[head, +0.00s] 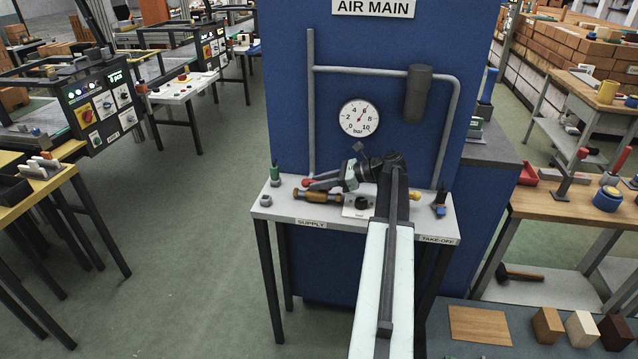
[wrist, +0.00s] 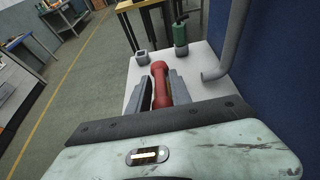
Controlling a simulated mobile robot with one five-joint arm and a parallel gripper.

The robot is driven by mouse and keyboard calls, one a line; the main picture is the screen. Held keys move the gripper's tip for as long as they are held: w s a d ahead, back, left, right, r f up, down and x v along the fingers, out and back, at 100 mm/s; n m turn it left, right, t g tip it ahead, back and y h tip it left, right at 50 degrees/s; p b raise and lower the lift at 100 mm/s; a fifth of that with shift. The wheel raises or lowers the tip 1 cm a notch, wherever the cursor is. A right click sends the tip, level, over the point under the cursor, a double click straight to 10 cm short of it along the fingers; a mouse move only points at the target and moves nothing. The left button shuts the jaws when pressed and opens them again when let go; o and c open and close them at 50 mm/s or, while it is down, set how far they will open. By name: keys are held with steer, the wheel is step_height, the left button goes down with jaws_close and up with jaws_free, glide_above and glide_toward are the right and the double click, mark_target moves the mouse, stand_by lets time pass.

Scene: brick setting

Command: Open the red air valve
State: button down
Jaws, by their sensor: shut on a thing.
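The red air valve handle (head: 307,183) shows at the left of the small bench, above a brass valve body (head: 318,197) near the "SUPPLY" label (head: 311,222). My gripper (head: 319,181) reaches in from the right at bench height. In the wrist view, the red handle (wrist: 161,88) lies between the two grey fingers of my gripper (wrist: 162,90), which are shut on it. Its rounded end shows beyond the fingertips. My arm hides part of the bench's middle.
The blue wall panel (head: 300,110) stands behind the bench (head: 275,212) with grey pipes (head: 311,110) and a dial gauge (head: 360,118). A green bottle-like part (head: 275,172) and a grey nut (head: 265,200) stand at the bench's left end. Open floor lies left of the bench.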

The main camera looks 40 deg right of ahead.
steer(key=c, duration=1.4)
jaws_free()
steer(key=p+v, duration=0.3)
steer(key=v, duration=0.4)
steer(key=shift+s+d+r, duration=0.15)
steer(key=shift+d, duration=0.05)
steer(key=shift+s, duration=0.15)
